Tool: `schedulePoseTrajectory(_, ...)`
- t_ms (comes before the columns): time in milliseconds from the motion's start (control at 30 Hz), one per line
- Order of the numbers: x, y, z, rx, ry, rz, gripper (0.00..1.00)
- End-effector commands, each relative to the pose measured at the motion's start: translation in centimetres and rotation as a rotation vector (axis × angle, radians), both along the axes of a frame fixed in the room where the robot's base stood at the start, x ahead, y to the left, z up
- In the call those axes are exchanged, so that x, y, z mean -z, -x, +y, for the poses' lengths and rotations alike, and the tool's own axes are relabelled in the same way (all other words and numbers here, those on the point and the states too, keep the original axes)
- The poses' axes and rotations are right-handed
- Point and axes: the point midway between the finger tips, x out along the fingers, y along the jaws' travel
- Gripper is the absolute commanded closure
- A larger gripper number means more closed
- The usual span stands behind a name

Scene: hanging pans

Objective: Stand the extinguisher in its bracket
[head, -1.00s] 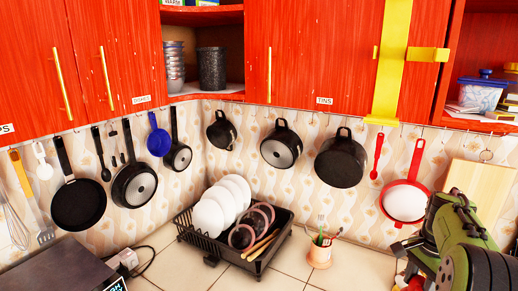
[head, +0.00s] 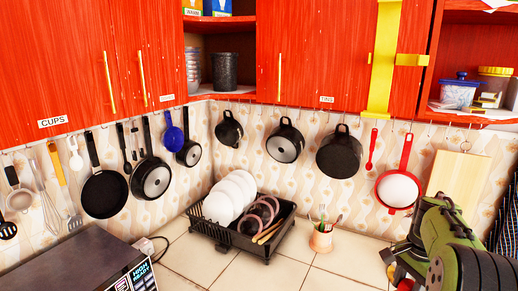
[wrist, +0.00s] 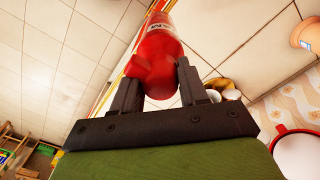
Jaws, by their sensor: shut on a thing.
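The red extinguisher (wrist: 160,45) is between the two dark fingers of my gripper (wrist: 158,78) in the wrist view, with a pale label near its top edge. My gripper is shut on it. In the head view, my gripper (head: 393,264) is at the lower right above the counter, and only a small red part of the extinguisher (head: 405,284) shows at the bottom edge. A yellow bracket (head: 383,60) is on the red cabinet front, with a side arm and a small ledge at its foot. It is empty, up and apart from my gripper.
Pans and utensils hang below the cabinets, including a red-rimmed pan (head: 398,190) near my arm. A dish rack (head: 228,240) with plates and a utensil cup (head: 321,238) stand on the counter. An appliance (head: 80,262) is front left.

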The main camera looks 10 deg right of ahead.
Motion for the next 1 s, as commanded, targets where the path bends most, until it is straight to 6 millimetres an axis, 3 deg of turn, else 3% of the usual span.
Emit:
schedulePoseTrajectory(200,1.2,-0.1,1.3,-0.069,0.0,-0.001,1.0)
schedulePoseTrajectory(467,4.7,-0.3,5.1,-0.266,-0.002,0.002,1.0)
schedulePoseTrajectory(1000,15.9,-1.1,17.1,-0.899,-0.001,0.005,1.0)
